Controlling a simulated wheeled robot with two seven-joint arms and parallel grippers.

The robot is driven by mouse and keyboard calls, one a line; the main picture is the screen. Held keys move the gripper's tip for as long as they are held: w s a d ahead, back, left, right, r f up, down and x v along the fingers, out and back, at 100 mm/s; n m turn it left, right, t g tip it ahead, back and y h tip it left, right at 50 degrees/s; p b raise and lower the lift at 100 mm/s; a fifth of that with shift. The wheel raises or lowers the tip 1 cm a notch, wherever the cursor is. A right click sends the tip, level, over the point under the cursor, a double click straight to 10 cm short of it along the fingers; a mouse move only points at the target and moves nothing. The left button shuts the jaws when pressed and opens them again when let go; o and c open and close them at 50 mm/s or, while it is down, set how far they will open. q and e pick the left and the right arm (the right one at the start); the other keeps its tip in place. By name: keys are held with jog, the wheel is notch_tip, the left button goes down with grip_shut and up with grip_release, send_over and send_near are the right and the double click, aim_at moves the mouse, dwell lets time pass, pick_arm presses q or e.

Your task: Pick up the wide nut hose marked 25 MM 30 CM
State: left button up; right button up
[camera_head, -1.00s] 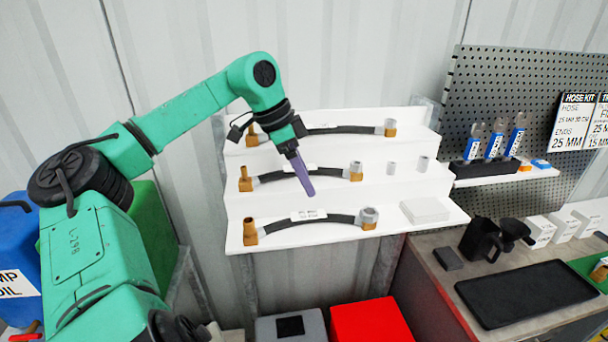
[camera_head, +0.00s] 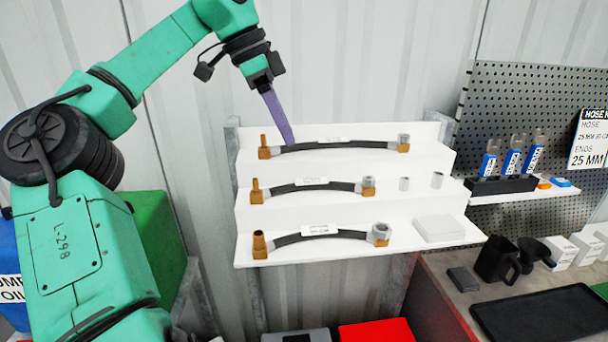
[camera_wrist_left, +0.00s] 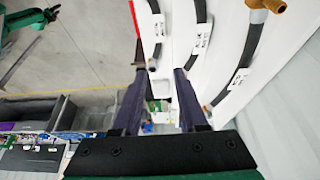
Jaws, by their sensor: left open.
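Three dark hoses lie on a white stepped shelf (camera_head: 330,254): a top hose (camera_head: 345,145), a middle hose (camera_head: 325,187) and a bottom hose (camera_head: 340,234). Each has a brass elbow at left, a grey nut at right and a white label too small to read. The bottom hose's nut (camera_head: 380,232) looks widest. My left gripper (camera_head: 290,142) is open; its purple fingertips overlap the top hose's left part in the head view. In the left wrist view, the open jaws (camera_wrist_left: 165,70) are empty, with hoses beyond. My right gripper is not in view.
A black tray (camera_head: 545,315) and a black jug (camera_head: 496,262) are on the right bench.

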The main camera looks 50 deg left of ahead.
pick_arm(q)
send_near(316, 232)
jog(key=b+x, duration=0.5)
jog(key=x, duration=0.4)
jog(key=shift+b, duration=0.3)
grip_shut()
jog(key=shift+r, duration=0.1)
dwell(0.6)
